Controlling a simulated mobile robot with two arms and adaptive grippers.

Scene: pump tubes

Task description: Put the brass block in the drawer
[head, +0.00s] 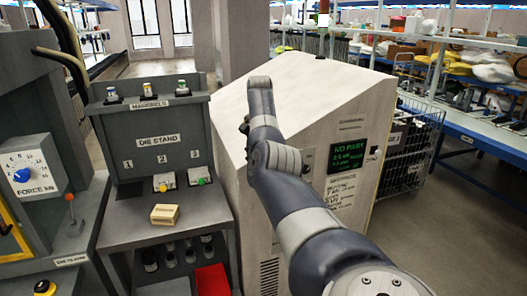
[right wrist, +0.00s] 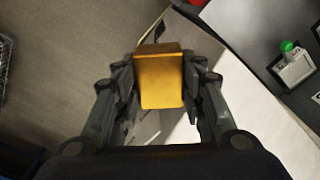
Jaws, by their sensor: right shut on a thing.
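The brass block (right wrist: 161,80) is a gold-coloured box held between the fingers of my right gripper (right wrist: 165,75) in the right wrist view. The fingers are shut on its two sides, and it is off the floor. In the head view my right arm reaches in from the lower right, in front of a big pale cabinet. It hides nearly all of the gripper and the block there. My left gripper is not in view. I cannot make out an open drawer in either view.
The pale cabinet (head: 300,85) has a green-lettered screen (head: 347,155) reading "NO PART". The grey die stand (head: 160,125) on the left carries a small cream block (head: 165,214). A red bin (head: 212,280) is below. A wire cage (head: 405,150) and blue-edged shelves stand at right.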

